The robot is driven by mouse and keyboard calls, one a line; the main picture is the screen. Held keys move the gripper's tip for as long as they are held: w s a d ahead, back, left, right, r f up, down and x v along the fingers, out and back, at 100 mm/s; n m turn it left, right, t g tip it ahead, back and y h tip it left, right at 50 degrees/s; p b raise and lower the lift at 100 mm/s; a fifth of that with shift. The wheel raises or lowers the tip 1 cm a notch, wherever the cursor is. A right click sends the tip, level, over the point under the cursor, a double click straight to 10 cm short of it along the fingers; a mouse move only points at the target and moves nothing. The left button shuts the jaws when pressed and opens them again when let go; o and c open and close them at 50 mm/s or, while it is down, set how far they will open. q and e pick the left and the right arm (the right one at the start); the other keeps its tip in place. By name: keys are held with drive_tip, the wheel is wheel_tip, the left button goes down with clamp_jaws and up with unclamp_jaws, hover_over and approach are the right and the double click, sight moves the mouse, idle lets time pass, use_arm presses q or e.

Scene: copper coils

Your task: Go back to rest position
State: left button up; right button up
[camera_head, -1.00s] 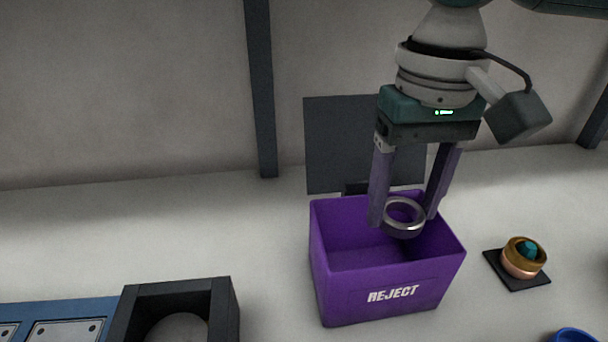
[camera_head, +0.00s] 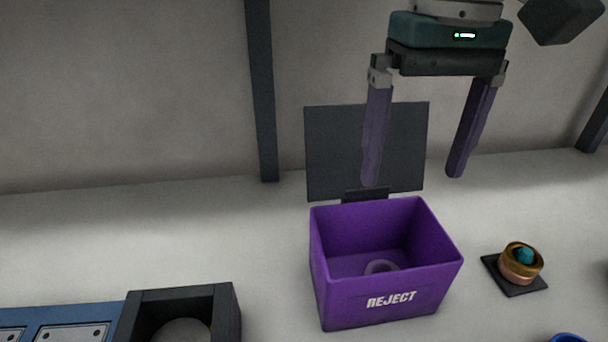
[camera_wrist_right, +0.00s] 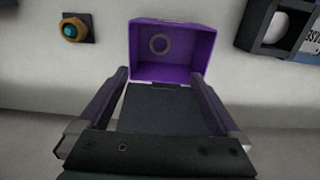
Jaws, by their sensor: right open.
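My right gripper (camera_head: 414,180) is open and empty above and behind the purple REJECT bin (camera_head: 338,293) in the head view. Its two purple-grey fingers are spread wide. A grey ring (camera_head: 381,266) lies on the floor of the bin, its lower part hidden by the front wall in the head view. In the right wrist view, the bin (camera_wrist_right: 136,50) stands beyond the open fingertips (camera_wrist_right: 163,75), with the ring (camera_wrist_right: 159,44) inside it. My left gripper shows in neither view.
A dark panel (camera_head: 333,150) stands upright behind the bin. A copper coil with a teal centre (camera_head: 521,262) sits on a black pad at right. A dark open box (camera_head: 230,305) and a blue unit (camera_head: 70,320) stand at lower left. A blue rim (camera_head: 568,338) shows at lower right.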

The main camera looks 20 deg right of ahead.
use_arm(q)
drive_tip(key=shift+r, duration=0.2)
use_arm(e)
wheel_tip(320, 180, up, 3)
drive_tip(key=shift+r, duration=0.1)
drive_tip(key=s+a+f+n+p, duration=0.1)
drive_tip(key=a, duration=0.1)
drive_tip(key=s+a+f+n+y+p, duration=0.1)
drive_tip(key=a+n, duration=0.1)
drive_tip(key=a, duration=0.1)
drive_tip(key=s+a+f+n+t+p, duration=0.1)
drive_tip(key=a, duration=0.2)
drive_tip(key=shift+s+a+f+y, duration=0.2)
drive_tip(key=shift+f+y, duration=0.2)
drive_tip(key=s+a+n+t+y+p, duration=0.2)
drive_tip(key=s+a+p, duration=0.1)
drive_tip(key=s+a, duration=0.1)
drive_tip(key=s+d+m+h+p, duration=0.1)
drive_tip(key=s+d+h+p, duration=0.25)
drive_tip(key=s+d, duration=0.55)
use_arm(q)
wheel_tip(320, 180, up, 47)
drive_tip(key=p, duration=3.8)
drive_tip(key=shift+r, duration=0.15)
use_arm(e)
wheel_tip(320, 180, up, 37)
drive_tip(key=shift+w+r+t, duration=0.2)
drive_tip(key=shift+t, duration=0.1)
drive_tip(key=shift+d, duration=0.1)
